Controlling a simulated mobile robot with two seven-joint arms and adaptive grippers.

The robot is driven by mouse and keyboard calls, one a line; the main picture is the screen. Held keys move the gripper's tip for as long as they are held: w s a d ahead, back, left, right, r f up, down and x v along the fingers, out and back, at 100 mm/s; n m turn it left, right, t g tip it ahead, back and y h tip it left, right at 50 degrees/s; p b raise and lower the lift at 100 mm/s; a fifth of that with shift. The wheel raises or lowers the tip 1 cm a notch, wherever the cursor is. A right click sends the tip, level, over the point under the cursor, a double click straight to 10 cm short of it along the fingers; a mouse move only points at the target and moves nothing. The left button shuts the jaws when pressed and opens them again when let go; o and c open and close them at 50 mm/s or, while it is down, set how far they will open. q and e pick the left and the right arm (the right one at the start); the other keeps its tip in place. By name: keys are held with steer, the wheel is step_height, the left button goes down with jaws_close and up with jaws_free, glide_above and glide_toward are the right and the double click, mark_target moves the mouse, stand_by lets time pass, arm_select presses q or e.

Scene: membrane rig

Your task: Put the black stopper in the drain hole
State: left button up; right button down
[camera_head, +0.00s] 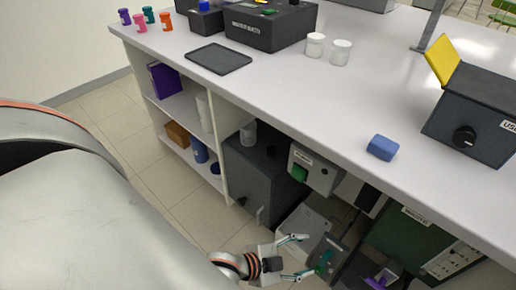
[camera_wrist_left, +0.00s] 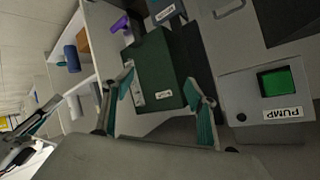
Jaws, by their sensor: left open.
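A small black piece (camera_head: 270,151), which may be the black stopper, sits on top of the dark grey tank (camera_head: 262,178) under the bench in the head view. I cannot make out the drain hole in either view. My left gripper (camera_head: 295,258) is low in front of the under-bench boxes, to the lower right of the tank. Its two fingers are spread with nothing between them. They also show in the left wrist view (camera_wrist_left: 160,88), in front of a dark green box (camera_wrist_left: 155,72). What seems to be my other gripper shows partly at that view's lower left.
The white bench top (camera_head: 300,85) overhangs the boxes. Floor is clear at left.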

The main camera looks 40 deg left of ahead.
arm_select(q)
steer(key=s+a+f+n+y, duration=0.3)
steer(key=s+a+n, duration=0.4)
steer(key=a, duration=0.3)
steer(key=shift+a+f+y, duration=0.15)
steer(key=shift+f+y, duration=0.15)
steer(key=shift+y, duration=0.1)
steer(key=r+p, duration=0.2)
steer(key=p, duration=0.1)
steer(key=d+r+p, duration=0.1)
steer(key=r+p, duration=0.1)
steer(key=p, duration=0.1)
steer(key=shift+s+d+r, duration=0.15)
steer(key=shift+d+r, duration=0.05)
steer(key=shift+r, duration=0.15)
arm_select(e)
steer(key=r, duration=0.2)
steer(key=a+r, duration=0.1)
steer(key=r, duration=0.2)
steer(key=shift+a+r, duration=0.1)
steer(key=shift+a, duration=0.1)
arm_select(q)
steer(key=shift+r, duration=0.1)
